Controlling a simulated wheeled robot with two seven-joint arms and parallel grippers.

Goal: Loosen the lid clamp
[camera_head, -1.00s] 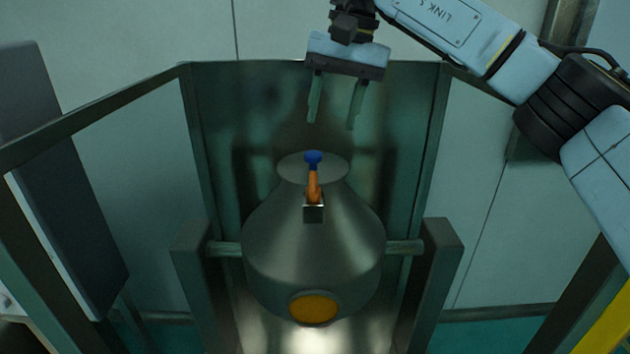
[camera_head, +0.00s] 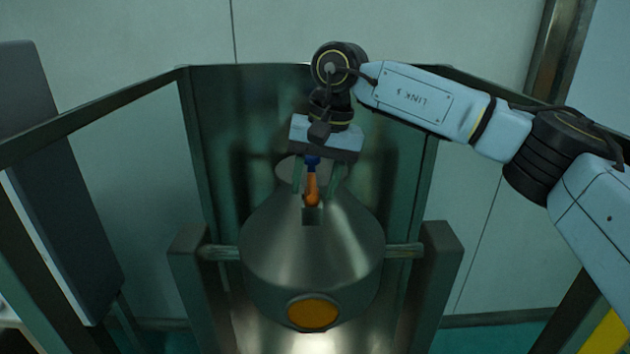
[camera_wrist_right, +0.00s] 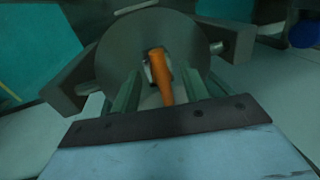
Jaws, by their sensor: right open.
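In the right wrist view the orange lever (camera_wrist_right: 160,76) lies between the two open fingers (camera_wrist_right: 164,85), with a gap on at least the left side. My left gripper is not in view.
The vessel hangs on side pins between two grey posts (camera_head: 186,275) (camera_head: 437,280). Green-grey guard panels (camera_head: 210,130) stand behind and beside it. A dark panel (camera_head: 60,180) stands at the left. An orange round port (camera_head: 314,314) is on the vessel's front.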

